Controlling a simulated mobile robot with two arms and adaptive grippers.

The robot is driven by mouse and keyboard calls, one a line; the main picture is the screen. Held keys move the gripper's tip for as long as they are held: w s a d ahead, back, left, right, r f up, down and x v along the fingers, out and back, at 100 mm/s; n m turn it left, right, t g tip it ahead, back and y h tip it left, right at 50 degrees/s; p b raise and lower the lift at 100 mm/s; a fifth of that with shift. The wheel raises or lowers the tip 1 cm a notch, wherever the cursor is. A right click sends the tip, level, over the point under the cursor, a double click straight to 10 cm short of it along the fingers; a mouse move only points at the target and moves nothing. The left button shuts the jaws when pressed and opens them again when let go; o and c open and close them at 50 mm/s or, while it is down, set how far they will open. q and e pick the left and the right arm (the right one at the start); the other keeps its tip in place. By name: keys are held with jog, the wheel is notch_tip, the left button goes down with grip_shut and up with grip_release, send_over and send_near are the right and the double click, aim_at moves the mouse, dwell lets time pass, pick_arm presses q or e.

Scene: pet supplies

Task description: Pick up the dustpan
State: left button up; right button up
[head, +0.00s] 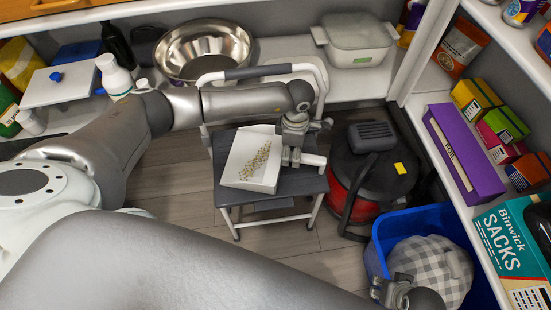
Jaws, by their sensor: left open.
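The white dustpan (238,163) lies on the dark top of a step stool (288,186), with brownish crumbs scattered on its pan. Its short white handle (314,160) points to the right. My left gripper (291,158) reaches down from above, its open fingers at the handle where it meets the pan. Whether the fingers touch the handle cannot be told. My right gripper (385,291) is at the bottom right, beside a blue bin (379,250), and is partly hidden; its finger state is unclear.
A red and black round vacuum (385,180) stands right of the stool. A checked cloth (430,265) fills the blue bin. Behind are a steel bowl (203,48) and a lidded container (356,40). A purple box (462,150) is on the right shelf. Wooden floor (185,195) shows left of the stool.

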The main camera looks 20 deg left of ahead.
aim_at(292, 154)
pick_arm(q)
jog(key=shift+s+f, duration=0.1)
jog(key=shift+f, duration=1.45)
pick_arm(e)
notch_tip(292, 154, up, 2)
jog(key=shift+r, duration=0.1)
pick_arm(q)
jog(key=shift+c, duration=0.3)
grip_shut()
